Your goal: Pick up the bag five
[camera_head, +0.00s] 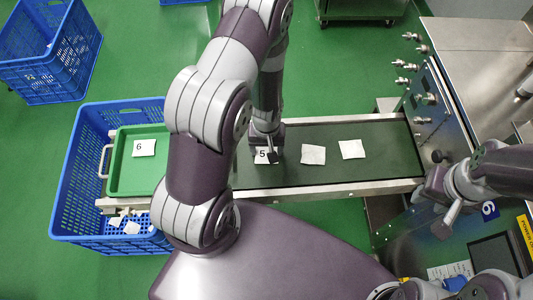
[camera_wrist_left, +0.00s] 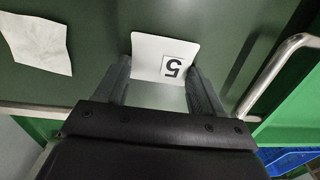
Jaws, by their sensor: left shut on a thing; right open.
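The bag five (camera_head: 261,157) is a small white bag with a printed 5, at the dark green conveyor belt. In the left wrist view the bag five (camera_wrist_left: 165,55) sits between the fingers, its far part sticking out past the tips. My left gripper (camera_head: 268,150) is shut on it; the gripper and arm hide part of the bag in the head view. The gripper also shows in the left wrist view (camera_wrist_left: 158,82). I cannot tell whether the bag touches the belt. My right gripper (camera_head: 446,200) is open and empty near the machine at the right.
Two plain white bags (camera_head: 313,155) (camera_head: 352,149) lie on the belt (camera_head: 385,165) to the right. A green tray (camera_head: 122,185) at the belt's left end holds a bag marked 6 (camera_head: 144,148). A blue crate (camera_head: 62,205) with loose bags surrounds that end.

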